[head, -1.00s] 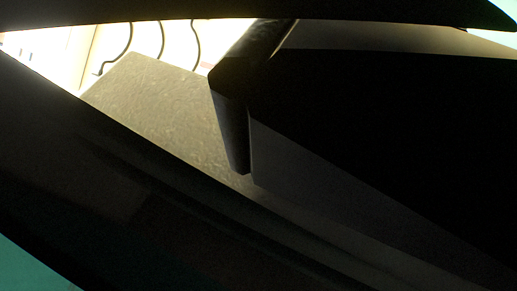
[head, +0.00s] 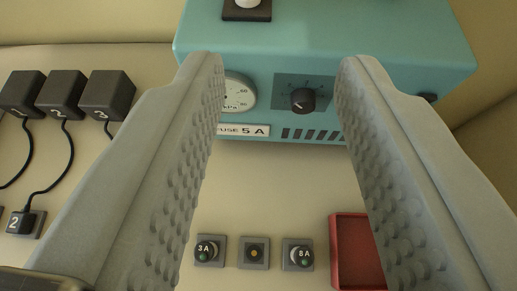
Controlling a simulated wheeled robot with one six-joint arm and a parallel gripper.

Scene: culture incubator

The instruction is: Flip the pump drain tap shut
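The teal pump box (head: 330,30) stands at the top of the head view. Its front carries a round kPa gauge (head: 239,93), partly covered by my left finger, and a black knob (head: 302,100) on a dark scale plate. My gripper (head: 286,65) is open and empty, its two grey ribbed fingers reaching up over the pump front on either side of the knob. A small dark fitting (head: 427,98) shows at the pump's right; I cannot tell whether it is the drain tap or how it is set.
Black numbered plugs (head: 108,95) with cords are at left.

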